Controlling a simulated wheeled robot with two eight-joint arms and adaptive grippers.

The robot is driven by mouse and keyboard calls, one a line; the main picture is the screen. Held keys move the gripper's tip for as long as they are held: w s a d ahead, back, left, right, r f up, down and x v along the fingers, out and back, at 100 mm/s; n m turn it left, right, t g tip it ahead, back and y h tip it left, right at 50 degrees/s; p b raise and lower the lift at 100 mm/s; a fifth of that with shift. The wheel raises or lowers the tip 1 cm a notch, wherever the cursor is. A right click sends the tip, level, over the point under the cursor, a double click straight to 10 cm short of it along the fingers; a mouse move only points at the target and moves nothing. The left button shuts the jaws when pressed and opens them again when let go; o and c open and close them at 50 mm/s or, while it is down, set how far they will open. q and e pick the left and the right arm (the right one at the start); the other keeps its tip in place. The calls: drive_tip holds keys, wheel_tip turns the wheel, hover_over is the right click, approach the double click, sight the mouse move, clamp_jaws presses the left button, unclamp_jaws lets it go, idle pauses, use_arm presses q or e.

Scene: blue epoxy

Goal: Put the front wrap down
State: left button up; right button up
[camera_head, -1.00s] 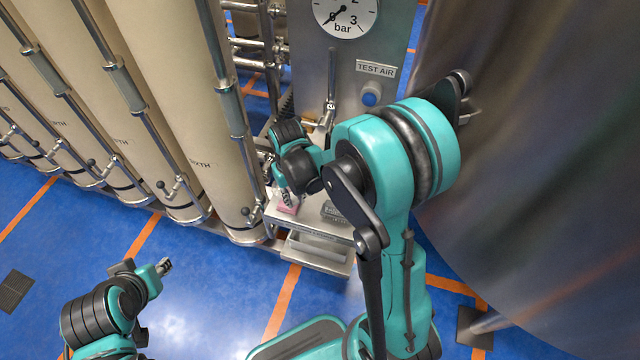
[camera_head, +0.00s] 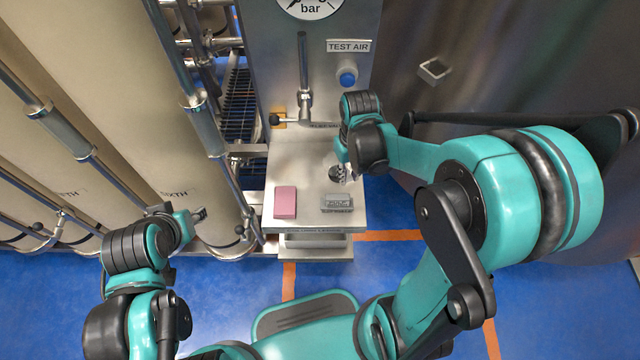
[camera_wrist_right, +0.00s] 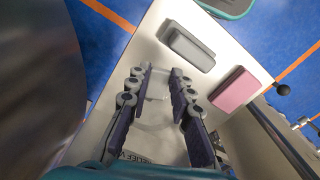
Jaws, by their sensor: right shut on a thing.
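My right gripper (camera_head: 338,174) is over the right part of a steel shelf (camera_head: 308,175), behind a grey block. In the right wrist view its two padded fingers (camera_wrist_right: 158,103) are spaced apart around a faint, see-through thing, which I take to be the front wrap (camera_wrist_right: 156,117). Its outline is hard to make out, and I cannot tell whether it touches the shelf. In the head view the wrap is too small and clear to tell. My left gripper (camera_head: 200,214) is away at the left, near the beige columns; its finger opening is unclear.
A pink block (camera_head: 285,202) and the grey block (camera_head: 337,203) lie near the shelf's front edge. Behind stands a panel with a gauge, a lever (camera_head: 304,90) and a blue button (camera_head: 347,79). A large steel tank (camera_head: 500,60) is at the right. The shelf's middle is clear.

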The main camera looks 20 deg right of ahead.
drive_tip(key=b, duration=0.2)
hover_over(321, 192)
wheel_tip(321, 192, down, 5)
drive_tip(key=shift+r, duration=0.2)
drive_tip(key=shift+w+f+b, duration=0.1)
drive_tip(key=shift+f+b, duration=1)
drive_tip(key=shift+f, duration=0.9)
drive_tip(key=shift+f, duration=0.1)
drive_tip(key=shift+f, duration=0.15)
drive_tip(key=o, duration=0.7)
drive_tip(key=shift+o, duration=0.2)
drive_tip(key=shift+r, duration=0.2)
